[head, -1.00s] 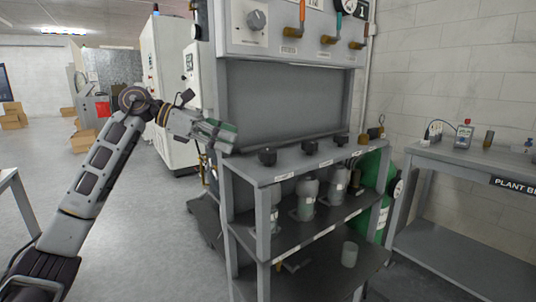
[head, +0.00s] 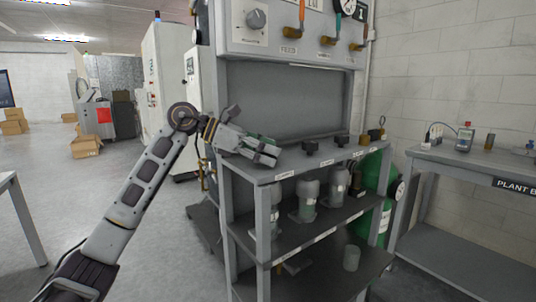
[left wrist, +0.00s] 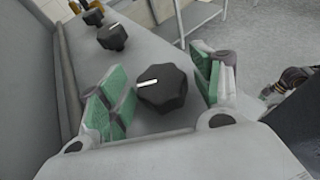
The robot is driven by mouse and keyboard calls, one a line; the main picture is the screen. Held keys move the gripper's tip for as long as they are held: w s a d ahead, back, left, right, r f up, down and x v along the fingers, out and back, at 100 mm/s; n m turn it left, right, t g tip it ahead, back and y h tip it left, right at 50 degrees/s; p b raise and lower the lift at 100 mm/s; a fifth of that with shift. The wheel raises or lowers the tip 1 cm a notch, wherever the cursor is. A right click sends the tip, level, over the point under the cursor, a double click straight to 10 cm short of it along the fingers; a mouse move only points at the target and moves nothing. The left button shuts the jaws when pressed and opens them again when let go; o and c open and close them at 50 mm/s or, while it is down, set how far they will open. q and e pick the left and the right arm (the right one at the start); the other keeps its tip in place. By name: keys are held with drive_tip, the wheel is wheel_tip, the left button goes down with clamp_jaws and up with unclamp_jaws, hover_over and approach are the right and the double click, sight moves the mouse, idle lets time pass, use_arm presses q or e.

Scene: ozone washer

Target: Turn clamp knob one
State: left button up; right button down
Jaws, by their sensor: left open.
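A black lobed clamp knob with a white pointer line (left wrist: 162,90) stands on the grey top shelf (head: 318,160). In the left wrist view it sits between the green pads of my left gripper (left wrist: 160,86), which is open with a gap on both sides. In the head view my left gripper (head: 266,153) is at the shelf's left end and hides this nearest knob. Two more black knobs follow along the shelf, the middle one (head: 310,147) and the far one (head: 342,140).
Grey vessels (head: 308,196) stand on the shelf below. A green cylinder (head: 378,175) and a side bench (head: 470,160) are at the right.

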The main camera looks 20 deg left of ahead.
use_arm(q)
drive_tip(key=shift+d, duration=0.15)
use_arm(e)
drive_tip(key=shift+w, duration=0.1)
use_arm(q)
drive_tip(key=c, duration=1)
drive_tip(key=shift+c, duration=0.2)
use_arm(e)
drive_tip(key=shift+w+r, duration=0.2)
